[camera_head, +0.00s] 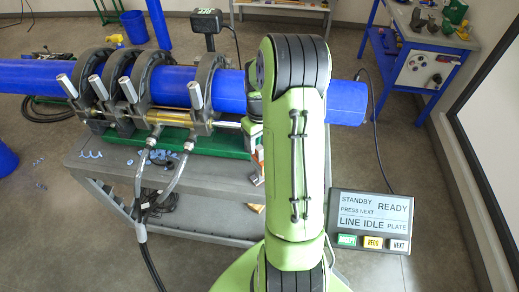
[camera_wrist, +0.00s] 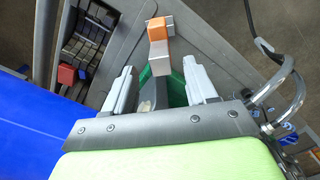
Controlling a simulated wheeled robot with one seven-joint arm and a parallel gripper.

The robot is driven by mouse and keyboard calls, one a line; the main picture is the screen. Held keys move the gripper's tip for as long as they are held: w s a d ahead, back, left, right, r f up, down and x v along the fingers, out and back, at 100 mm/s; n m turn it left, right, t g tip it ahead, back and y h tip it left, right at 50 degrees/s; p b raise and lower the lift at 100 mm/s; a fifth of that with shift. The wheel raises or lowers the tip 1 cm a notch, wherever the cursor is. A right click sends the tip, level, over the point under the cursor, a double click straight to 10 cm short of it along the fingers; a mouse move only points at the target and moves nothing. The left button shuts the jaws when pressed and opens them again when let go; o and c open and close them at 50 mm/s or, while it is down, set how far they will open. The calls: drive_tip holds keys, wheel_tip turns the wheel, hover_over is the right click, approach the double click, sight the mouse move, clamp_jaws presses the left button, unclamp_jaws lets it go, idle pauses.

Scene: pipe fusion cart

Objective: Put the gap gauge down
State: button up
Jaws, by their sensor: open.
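The gap gauge appears to be the small block with an orange middle and silver-grey ends (camera_wrist: 158,30) in the wrist view. It lies on or just above the grey cart top, beyond and between my fingertips. My gripper (camera_wrist: 159,70) is open, with its two pale fingers spread to either side of the block's near end. I see no finger closed on it; whether its underside touches the cart is unclear. In the head view my green arm hides the gripper and most of that spot.
The blue pipe (camera_head: 228,92) runs through the dark clamps of the fusion machine (camera_head: 152,85) on the grey cart (camera_head: 100,160). A slotted dark tray (camera_wrist: 88,40) and a red block (camera_wrist: 66,74) lie left in the wrist view. Curved hoses (camera_wrist: 290,85) are at right. A status panel (camera_head: 370,221) reads STANDBY.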

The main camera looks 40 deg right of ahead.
wheel_tip(320, 180, up, 7)
drive_tip(key=shift+f, duration=0.1)
drive_tip(key=s+a+r+t+h, duration=0.1)
drive_tip(key=s+a+r+t, duration=0.15)
drive_tip(key=a+r, duration=0.85)
drive_tip(key=s+a+n+t+y, duration=0.1)
drive_tip(key=s+a+t, duration=0.2)
drive_tip(key=s+a, duration=0.9)
drive_tip(key=shift+s+r, duration=0.4)
drive_tip(key=shift+s, duration=0.15)
